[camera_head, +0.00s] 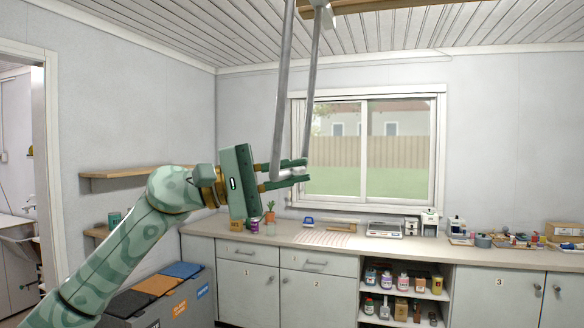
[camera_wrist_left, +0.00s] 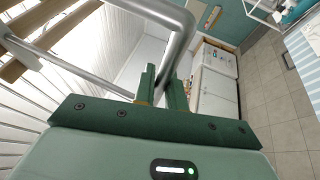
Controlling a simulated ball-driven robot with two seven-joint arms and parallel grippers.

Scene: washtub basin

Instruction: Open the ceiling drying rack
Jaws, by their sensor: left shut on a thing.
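The ceiling drying rack's grey metal tube frame (camera_head: 281,85) hangs from the ceiling as two long bars. They run down to my left gripper (camera_head: 296,173), whose fingers point right and close around the lower end of the frame. A wooden part of the rack (camera_head: 375,5) shows at the top edge, near a white bracket. In the left wrist view the bent metal tube (camera_wrist_left: 179,45) passes at the tips of my left fingers (camera_wrist_left: 164,90), and wooden slats (camera_wrist_left: 50,33) are at upper left. The fingers partly hide the gripped spot. My right gripper is not in view.
A long counter (camera_head: 390,240) with a scale, bottles and small items runs along the back wall below a window (camera_head: 370,150). Wooden shelves (camera_head: 130,172) are on the left wall. Lidded bins (camera_head: 160,290) stand below my left arm. The air right of the gripper is clear.

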